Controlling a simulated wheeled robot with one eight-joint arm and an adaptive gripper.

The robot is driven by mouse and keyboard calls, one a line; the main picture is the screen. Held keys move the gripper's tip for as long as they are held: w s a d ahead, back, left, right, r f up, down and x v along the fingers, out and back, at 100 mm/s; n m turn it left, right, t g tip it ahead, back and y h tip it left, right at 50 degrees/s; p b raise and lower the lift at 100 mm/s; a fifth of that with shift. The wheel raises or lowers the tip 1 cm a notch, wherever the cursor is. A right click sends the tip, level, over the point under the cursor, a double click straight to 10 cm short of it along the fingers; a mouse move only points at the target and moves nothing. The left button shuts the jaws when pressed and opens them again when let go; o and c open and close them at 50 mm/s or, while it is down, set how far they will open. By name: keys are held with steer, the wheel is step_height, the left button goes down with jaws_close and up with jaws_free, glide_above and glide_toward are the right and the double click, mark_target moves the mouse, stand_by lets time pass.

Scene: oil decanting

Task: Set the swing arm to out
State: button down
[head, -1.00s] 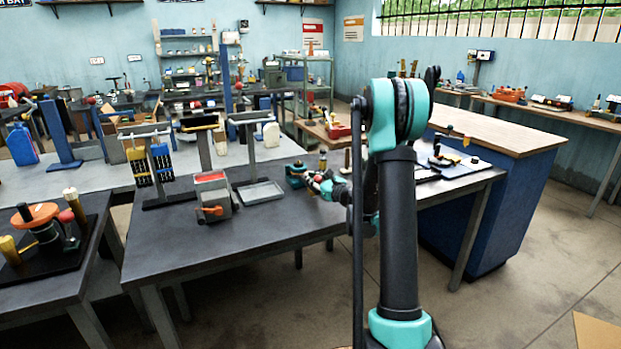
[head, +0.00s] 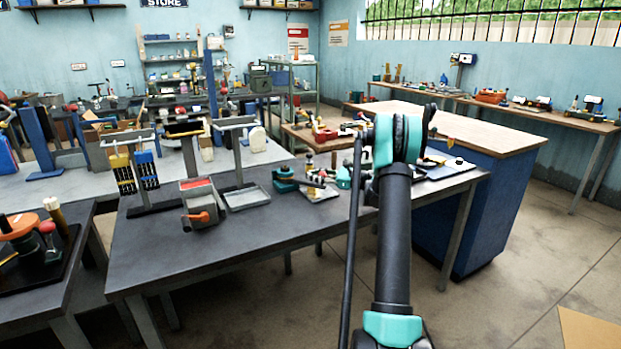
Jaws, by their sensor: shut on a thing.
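A small device with a teal base (head: 284,180) stands on the dark workbench, left of my arm. A dark swing arm (head: 304,183) reaches from it towards the right, low over a light plate. My gripper (head: 328,179) is small in view at the outer end of this arm, with a teal part of my wrist just to its right. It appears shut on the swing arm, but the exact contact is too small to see. My upper arm hides part of the forearm.
The dark bench (head: 215,245) also bears a grey box with a red top and orange handle (head: 200,203) and a grey stand with a tray (head: 245,197). A blue cabinet with a wooden top (head: 470,205) stands to the right. The bench's front part is clear.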

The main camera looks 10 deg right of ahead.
steer(key=shift+w+d+g, duration=0.2)
steer(key=shift+w+g, duration=0.05)
steer(key=shift+g, duration=0.05)
steer(key=c, duration=1.2)
jaws_free()
steer(key=shift+o, duration=0.2)
steer(key=v, duration=1.2)
steer(key=shift+f, duration=0.1)
steer(key=shift+c, duration=0.3)
